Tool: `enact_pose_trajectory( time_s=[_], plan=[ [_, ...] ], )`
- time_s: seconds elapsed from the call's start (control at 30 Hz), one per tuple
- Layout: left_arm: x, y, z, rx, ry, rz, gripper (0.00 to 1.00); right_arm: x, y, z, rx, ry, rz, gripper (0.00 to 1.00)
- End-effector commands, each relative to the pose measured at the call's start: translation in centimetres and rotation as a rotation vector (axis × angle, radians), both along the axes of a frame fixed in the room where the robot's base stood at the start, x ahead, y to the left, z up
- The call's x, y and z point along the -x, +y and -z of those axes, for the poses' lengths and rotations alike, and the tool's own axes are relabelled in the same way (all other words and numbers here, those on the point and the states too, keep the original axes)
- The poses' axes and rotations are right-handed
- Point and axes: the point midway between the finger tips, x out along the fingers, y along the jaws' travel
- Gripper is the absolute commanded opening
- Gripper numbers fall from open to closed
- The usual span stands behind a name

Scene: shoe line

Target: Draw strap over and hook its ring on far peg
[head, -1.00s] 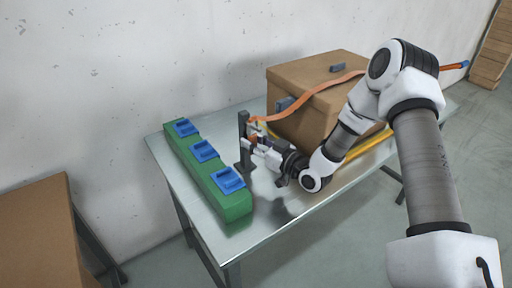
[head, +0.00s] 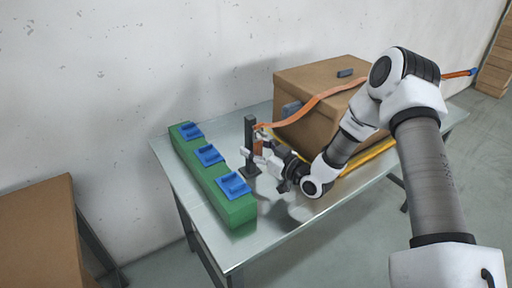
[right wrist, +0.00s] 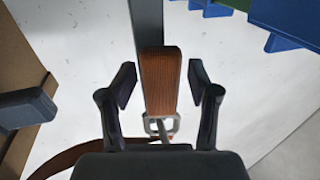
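The orange strap (head: 318,98) runs over the cardboard box (head: 300,80) and down to a dark upright post (head: 250,128). In the right wrist view its orange end tab (right wrist: 160,85) lies in front of the post, with a metal ring (right wrist: 161,124) at the tab's lower end. A thin grey rod shows at the ring; I cannot tell for sure whether it passes through. My right gripper (head: 253,147) is open at the post. Its fingers (right wrist: 161,78) stand on both sides of the tab, with gaps. My left gripper is not in view.
A green block (head: 238,210) with several blue holders (head: 233,185) lies along the table's left side. A grey block (head: 291,109) is on the box's side. The metal table (head: 275,235) is clear at the front. Another cardboard box (head: 40,230) stands at left.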

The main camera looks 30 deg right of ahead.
Motion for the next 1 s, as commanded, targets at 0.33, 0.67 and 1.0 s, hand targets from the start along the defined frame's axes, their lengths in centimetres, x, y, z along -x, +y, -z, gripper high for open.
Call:
enact_pose_trajectory(
  time_s=[0.33, 0.67, 1.0],
  plan=[
    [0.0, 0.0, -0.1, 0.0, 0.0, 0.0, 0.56, 2.9, -1.0, -0.1, -0.009, 0.001, 0.005, 0.6],
    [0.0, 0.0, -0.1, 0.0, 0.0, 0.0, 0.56, 8.9, -3.0, -0.1, -0.008, 0.0, 0.007, 0.6],
    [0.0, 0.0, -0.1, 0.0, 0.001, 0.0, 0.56, 11.0, -3.3, 0.1, 0.0, 0.002, -0.003, 0.6]
  ],
)
